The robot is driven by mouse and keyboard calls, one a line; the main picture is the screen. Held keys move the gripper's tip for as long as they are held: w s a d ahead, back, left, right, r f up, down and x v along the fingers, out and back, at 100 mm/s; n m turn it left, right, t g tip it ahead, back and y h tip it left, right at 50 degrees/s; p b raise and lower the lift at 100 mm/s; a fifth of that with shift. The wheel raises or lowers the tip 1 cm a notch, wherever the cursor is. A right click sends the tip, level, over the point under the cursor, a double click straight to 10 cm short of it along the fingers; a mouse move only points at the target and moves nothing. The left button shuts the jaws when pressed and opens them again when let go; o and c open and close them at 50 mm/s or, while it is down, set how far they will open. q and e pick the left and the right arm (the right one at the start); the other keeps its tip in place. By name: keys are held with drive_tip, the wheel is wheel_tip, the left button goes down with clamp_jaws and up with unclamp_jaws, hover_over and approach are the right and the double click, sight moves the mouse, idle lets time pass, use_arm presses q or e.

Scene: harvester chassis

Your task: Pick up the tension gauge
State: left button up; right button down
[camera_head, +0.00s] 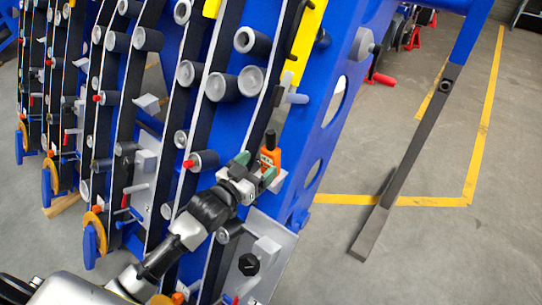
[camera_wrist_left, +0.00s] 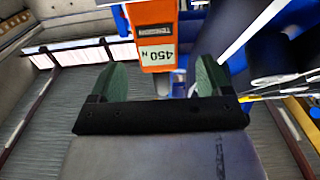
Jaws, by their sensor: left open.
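The tension gauge (camera_head: 271,157) is a small orange block, and a black upright part shows above it in the head view. It sits at the lower front of the blue chassis, beside a light plate. In the left wrist view the gauge (camera_wrist_left: 156,28) has a white label reading "450 N" and is cut off by the top edge. My left gripper (camera_head: 256,167) is open and close to it. In the left wrist view the green fingers (camera_wrist_left: 162,80) stand apart, with the gauge's lower end just ahead of the gap. I cannot tell whether they touch it. My right gripper is not in view.
The blue chassis (camera_head: 310,128) with curved dark rails and several grey rollers (camera_head: 221,86) fills the left and middle. A black knob (camera_head: 249,264) sits on a plate below my gripper. Open floor lies at the right.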

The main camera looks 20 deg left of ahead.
sight(266, 157)
use_arm(q)
drive_tip(key=x, duration=0.2)
drive_tip(key=p+x, duration=0.1)
drive_tip(key=x, duration=0.1)
drive_tip(key=shift+w+d+r, duration=0.15)
drive_tip(key=shift+r, duration=0.1)
drive_tip(key=shift+w+d+f, duration=0.1)
drive_tip(key=shift+w+d, duration=0.1)
drive_tip(key=shift+w, duration=0.35)
drive_tip(key=c, duration=1.2)
